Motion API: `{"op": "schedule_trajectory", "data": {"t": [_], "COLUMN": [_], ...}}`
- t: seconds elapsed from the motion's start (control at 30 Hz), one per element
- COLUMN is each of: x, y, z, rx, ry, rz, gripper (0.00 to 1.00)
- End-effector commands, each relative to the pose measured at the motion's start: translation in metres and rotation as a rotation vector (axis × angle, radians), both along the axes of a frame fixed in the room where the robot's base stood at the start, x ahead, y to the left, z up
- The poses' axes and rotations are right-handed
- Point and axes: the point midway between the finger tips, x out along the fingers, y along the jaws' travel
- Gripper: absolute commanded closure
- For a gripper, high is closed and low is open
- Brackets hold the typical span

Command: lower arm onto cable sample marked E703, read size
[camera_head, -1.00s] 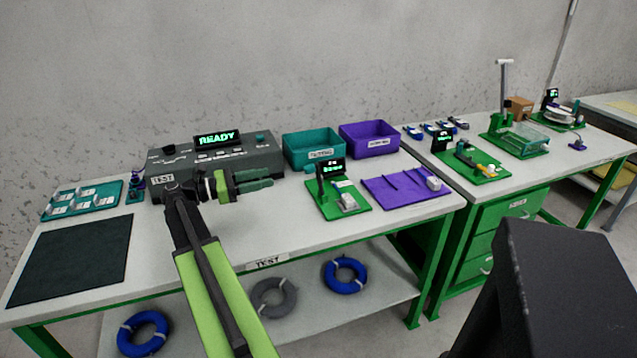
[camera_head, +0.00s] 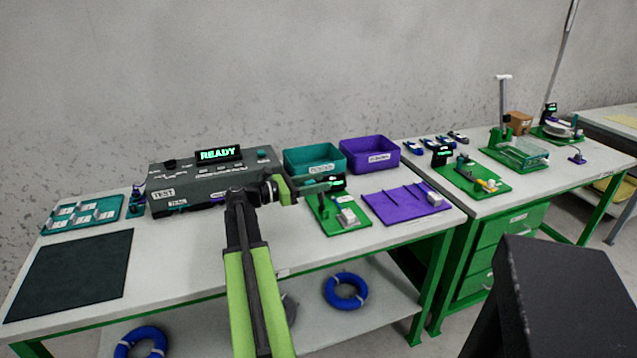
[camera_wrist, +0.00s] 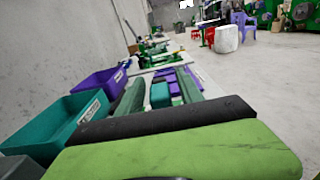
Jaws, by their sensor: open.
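No label reading E703 is legible in either view, so I cannot tell which piece is that sample. A small grey-white block (camera_head: 347,216) sits on the green display fixture (camera_head: 322,221) on the near bench. Another pale block (camera_head: 435,199) sits at the right end of the purple tray (camera_head: 385,207). Several pale labelled pieces (camera_head: 88,213) lie in the teal tray at the left. My gripper (camera_head: 325,184) is open above the bench, pointing right, and partly covers the fixture's display. Its dark green fingers also show in the wrist view (camera_wrist: 159,88), apart.
A grey tester (camera_head: 215,180) showing READY stands behind my arm. A teal bin (camera_head: 315,161) and a purple bin (camera_head: 370,155) stand at the back. A dark mat (camera_head: 70,275) lies front left. A second bench with green fixtures (camera_head: 472,180) is at the right.

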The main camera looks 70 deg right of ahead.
Motion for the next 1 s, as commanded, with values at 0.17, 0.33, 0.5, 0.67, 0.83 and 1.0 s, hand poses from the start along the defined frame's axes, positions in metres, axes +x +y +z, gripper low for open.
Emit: {"op": "schedule_trajectory", "data": {"t": [0.17, 0.33, 0.5, 0.67, 0.83, 1.0], "x": [-0.0022, -0.0021, -0.0022, -0.0022, -0.0022, -0.0023], "y": [-0.0021, -0.0019, -0.0018, -0.0019, -0.0021, -0.0023], "z": [0.0000, 0.0000, 0.0000, 0.0000, 0.0000, 0.0001], "rx": [0.000, 0.000, 0.000, 0.000, 0.000, 0.000], "ry": [0.000, 0.000, 0.000, 0.000, 0.000, 0.000], "rz": [0.001, 0.000, 0.000, 0.000, 0.000, 0.000], "gripper": [0.56, 0.63, 0.85, 1.00, 1.00, 1.00]}}
